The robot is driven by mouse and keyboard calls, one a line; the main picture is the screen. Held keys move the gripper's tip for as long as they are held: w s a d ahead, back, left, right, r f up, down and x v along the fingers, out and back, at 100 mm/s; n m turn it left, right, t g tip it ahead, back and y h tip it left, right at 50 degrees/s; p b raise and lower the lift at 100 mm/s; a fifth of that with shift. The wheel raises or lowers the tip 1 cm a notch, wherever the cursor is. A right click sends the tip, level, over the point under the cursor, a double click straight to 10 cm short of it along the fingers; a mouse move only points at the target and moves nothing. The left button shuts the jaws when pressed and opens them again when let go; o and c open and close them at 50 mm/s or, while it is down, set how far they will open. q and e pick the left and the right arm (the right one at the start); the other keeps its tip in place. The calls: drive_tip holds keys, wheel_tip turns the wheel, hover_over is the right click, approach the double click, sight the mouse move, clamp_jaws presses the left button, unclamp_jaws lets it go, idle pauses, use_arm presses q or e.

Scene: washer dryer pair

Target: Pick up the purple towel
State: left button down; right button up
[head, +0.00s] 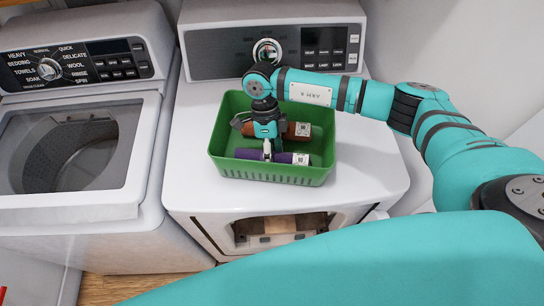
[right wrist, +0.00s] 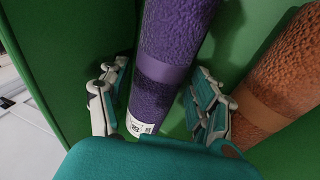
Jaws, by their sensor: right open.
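The purple towel (head: 250,154) is rolled up and lies along the front side of the green basket (head: 272,174). It has a band and a white tag at one end. In the right wrist view, the purple towel (right wrist: 172,55) lies between the spread fingers of my right gripper (right wrist: 158,108). The gripper is open, with one finger on each side of the roll and green showing between. In the head view, my right gripper (head: 268,150) reaches down into the basket over the towel and hides part of it. My left gripper is not in view.
An orange-brown rolled towel (head: 298,130) lies behind the purple one in the same basket, close to one finger in the wrist view. The basket stands on the white dryer (head: 375,165). A washer (head: 150,120) stands at the left. The dryer top right of the basket is clear.

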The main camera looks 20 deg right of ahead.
drive_tip(key=c, duration=1)
drive_tip(key=shift+r, duration=0.1)
drive_tip(key=shift+c, duration=0.2)
